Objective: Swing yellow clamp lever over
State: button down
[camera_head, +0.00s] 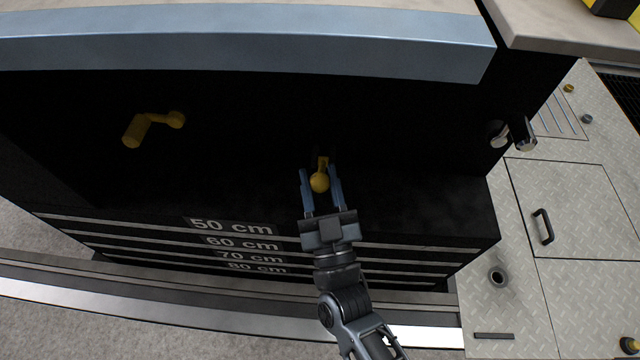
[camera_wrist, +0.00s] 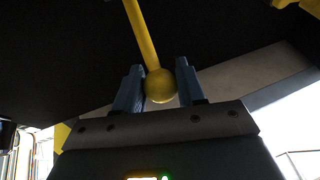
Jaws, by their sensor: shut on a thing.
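The yellow clamp lever (camera_head: 322,163) has a round ball knob and hangs on the dark face under the tram's edge. In the wrist view the lever (camera_wrist: 141,32) runs down from the top to its ball. My gripper (camera_head: 321,181) reaches up from below with its two blue-grey fingers on either side of the ball. In the wrist view my gripper (camera_wrist: 160,87) is shut on the ball, which sits between the fingertips. The lever's pivot is lost in the dark.
A yellow crank handle (camera_head: 150,124) sticks out at the left of the dark face. Below are marked steps (camera_head: 240,227) reading 50 to 80 cm. A metal knob (camera_head: 523,134) protrudes at the right, near a tread-plate floor (camera_head: 560,200) with a black handle (camera_head: 543,226).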

jog(key=shift+f, duration=0.15)
jog(key=c, duration=0.8)
grip_release()
jog(key=shift+o, duration=0.2)
jog(key=p+v, duration=0.1)
jog(key=v, duration=0.6)
jog(key=shift+s+f, duration=0.2)
jog(key=shift+s, duration=0.15)
jog(key=shift+d, duration=0.1)
jog(key=s+d+r+m+g+h, duration=0.2)
jog(key=s+d+g+h, duration=0.1)
jog(key=s+d, duration=1.1)
jog(key=s+d+r+m+g+h, duration=0.1)
jog(key=s+d+r+g, duration=0.1)
jog(key=s+d+r, duration=0.3)
jog(key=s+d+r+m+g+h, duration=0.1)
jog(key=s+d+r+g+h, duration=0.1)
jog(key=s+r, duration=0.45)
notch_tip(320, 180, up, 30)
jog(key=s+p, duration=0.1)
jog(key=p, duration=2.9)
jog(key=shift+f+p, duration=0.2)
jog(key=shift+p, duration=0.15)
